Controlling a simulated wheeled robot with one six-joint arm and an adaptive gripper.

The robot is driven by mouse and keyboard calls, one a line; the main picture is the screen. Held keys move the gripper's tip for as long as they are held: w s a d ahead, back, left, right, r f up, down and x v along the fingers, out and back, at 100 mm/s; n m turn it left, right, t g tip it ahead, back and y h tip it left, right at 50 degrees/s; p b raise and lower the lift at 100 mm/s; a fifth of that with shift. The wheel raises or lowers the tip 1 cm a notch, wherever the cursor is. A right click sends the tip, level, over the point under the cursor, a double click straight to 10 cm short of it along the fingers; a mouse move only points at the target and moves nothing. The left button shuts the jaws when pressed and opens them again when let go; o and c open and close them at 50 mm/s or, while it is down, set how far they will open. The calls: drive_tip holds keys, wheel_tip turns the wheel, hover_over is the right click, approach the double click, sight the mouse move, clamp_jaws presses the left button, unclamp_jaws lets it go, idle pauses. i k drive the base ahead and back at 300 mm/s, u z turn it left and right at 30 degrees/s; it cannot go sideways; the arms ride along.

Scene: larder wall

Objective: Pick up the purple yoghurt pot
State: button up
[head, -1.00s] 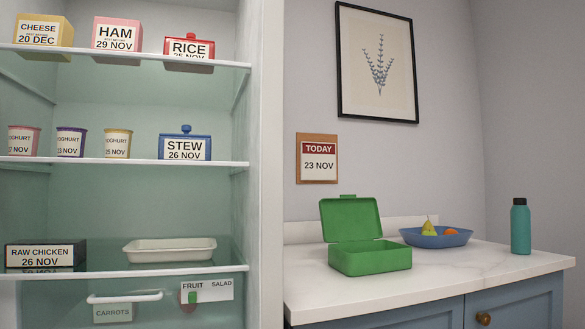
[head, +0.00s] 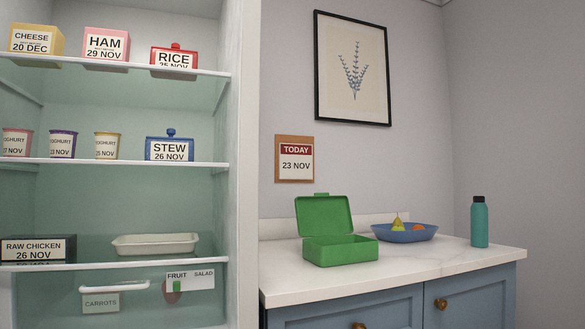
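The purple yoghurt pot (head: 62,144) stands upright on the middle fridge shelf (head: 120,163). It has a purple rim and a white label that reads as yoghurt with a November date; the day is hard to read. A pink yoghurt pot (head: 17,142) stands to its left and a yellow yoghurt pot (head: 107,145) to its right, with small gaps between. My gripper is not in view.
A blue stew box (head: 169,148) stands farther right on that shelf. Cheese, ham and a red rice box (head: 174,56) are on the shelf above. Raw chicken (head: 38,249) and a white tray (head: 155,244) are below. A green lunchbox (head: 340,250) sits open on the counter (head: 460,258).

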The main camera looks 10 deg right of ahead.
sight(63, 143)
drive_tip(key=z, duration=0.3)
drive_tip(key=k, duration=1.05)
drive_tip(key=u, duration=1.25)
drive_tip(key=i, duration=0.5)
drive_tip(key=u, duration=0.05)
